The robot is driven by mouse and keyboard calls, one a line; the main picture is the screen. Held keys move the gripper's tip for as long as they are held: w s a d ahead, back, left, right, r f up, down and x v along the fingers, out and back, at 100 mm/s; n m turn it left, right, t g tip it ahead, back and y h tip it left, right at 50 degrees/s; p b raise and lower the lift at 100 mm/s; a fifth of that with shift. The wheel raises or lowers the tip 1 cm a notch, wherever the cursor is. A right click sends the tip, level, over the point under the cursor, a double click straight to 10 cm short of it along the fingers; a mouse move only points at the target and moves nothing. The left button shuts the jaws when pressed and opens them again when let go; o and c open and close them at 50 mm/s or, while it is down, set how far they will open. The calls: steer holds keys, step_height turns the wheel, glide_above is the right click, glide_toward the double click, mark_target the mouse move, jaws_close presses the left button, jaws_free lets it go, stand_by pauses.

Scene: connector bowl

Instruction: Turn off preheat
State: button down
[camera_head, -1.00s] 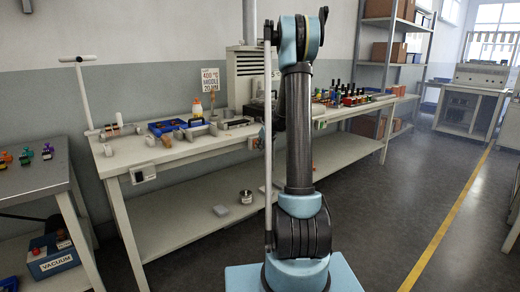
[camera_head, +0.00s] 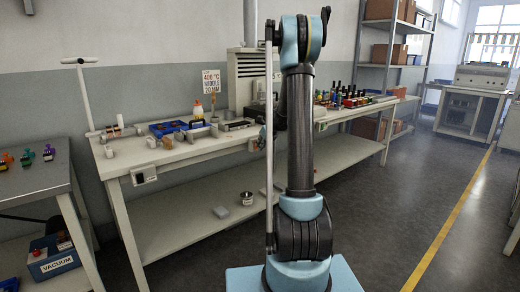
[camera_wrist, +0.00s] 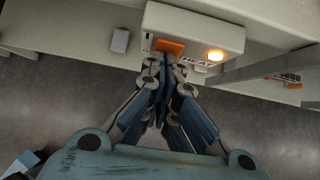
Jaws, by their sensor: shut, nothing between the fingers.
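In the wrist view a white control box (camera_wrist: 196,25) is fixed at the bench edge. It bears an orange rocker switch (camera_wrist: 170,46), a glowing orange lamp (camera_wrist: 215,55) and dark lettering, of which "HEAT" shows in part. My gripper (camera_wrist: 158,66) is shut and empty, with its fingertips just at the lower edge of the orange switch. I cannot tell whether they touch it, and they cover part of the box's label.
The long workbench (camera_head: 215,148) carries a blue tray (camera_head: 168,129), bottles and small parts, with a lower shelf beneath. Another white box (camera_head: 144,175) hangs at its front left. A blue vacuum unit (camera_head: 53,262) stands at the far left. Open floor lies to the right.

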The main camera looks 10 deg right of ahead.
steer(key=shift+d, duration=0.1)
steer(key=s+f+v, duration=0.1)
steer(key=v, duration=1.1)
steer(key=shift+s+d+r, duration=0.25)
steer(key=shift+s+d, duration=0.1)
steer(key=shift+d, duration=0.05)
steer(key=shift+s+f+g+h, duration=0.3)
steer(key=shift+f+g, duration=0.1)
steer(key=shift+f, duration=0.15)
steer(key=shift+f, duration=0.1)
